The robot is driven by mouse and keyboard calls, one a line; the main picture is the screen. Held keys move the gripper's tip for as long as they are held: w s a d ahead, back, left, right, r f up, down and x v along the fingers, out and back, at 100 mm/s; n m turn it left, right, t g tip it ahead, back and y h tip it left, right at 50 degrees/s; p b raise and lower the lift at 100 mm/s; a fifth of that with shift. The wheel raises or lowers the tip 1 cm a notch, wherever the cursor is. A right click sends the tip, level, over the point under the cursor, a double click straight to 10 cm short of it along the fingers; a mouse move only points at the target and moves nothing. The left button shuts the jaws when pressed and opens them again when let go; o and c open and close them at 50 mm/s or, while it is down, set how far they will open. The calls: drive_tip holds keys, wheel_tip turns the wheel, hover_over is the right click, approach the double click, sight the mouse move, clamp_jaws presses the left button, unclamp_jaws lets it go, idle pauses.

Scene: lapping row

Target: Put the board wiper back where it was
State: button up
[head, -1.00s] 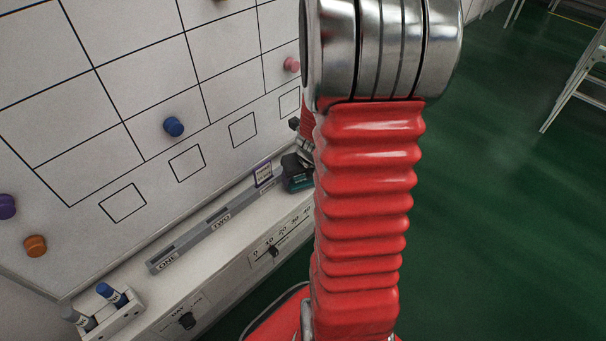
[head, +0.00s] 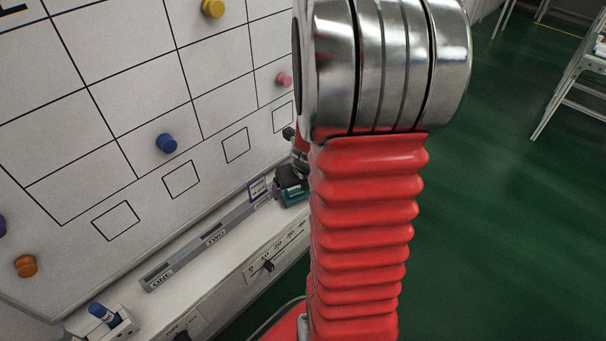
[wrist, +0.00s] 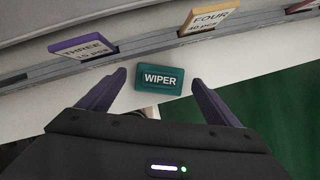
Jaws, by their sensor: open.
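The board wiper, a small teal block with a black label reading WIPER, shows in the wrist view (wrist: 160,80). It lies on the white ledge (wrist: 60,117), just in front of the grey card rail. My gripper (wrist: 158,77) is open, its two purple fingers either side of the wiper with a gap on each side. In the head view, a teal part of the wiper (head: 294,195) shows beside my red arm, below a dark part of my gripper. The rest of my gripper is hidden behind the arm there.
The grey rail (head: 200,245) runs along the ledge below the whiteboard (head: 70,150). A purple THREE card (wrist: 82,48) and a tan FOUR card (wrist: 208,18) stand in it. A holder with a blue-capped marker (head: 104,315) is at lower left. Green floor lies right.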

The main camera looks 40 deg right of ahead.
drive_tip(key=v, duration=0.9)
drive_tip(key=shift+r, duration=0.4)
drive_tip(key=shift+s+a, duration=0.1)
drive_tip(key=shift+s, duration=0.05)
drive_tip(key=s+a+r+m, duration=0.2)
drive_tip(key=a+r+m, duration=0.2)
drive_tip(key=a+m, duration=0.4)
drive_tip(key=s+a+r+m+t+y, duration=0.1)
drive_tip(key=a+r+m, duration=0.4)
drive_tip(key=m, duration=0.8)
drive_tip(key=s+a+r+m, duration=0.3)
drive_tip(key=a+r+m, duration=0.1)
drive_tip(key=a+m, duration=0.6)
drive_tip(key=shift+a+m+y, duration=0.3)
drive_tip(key=shift+a+m, duration=0.1)
drive_tip(key=shift+a, duration=0.65)
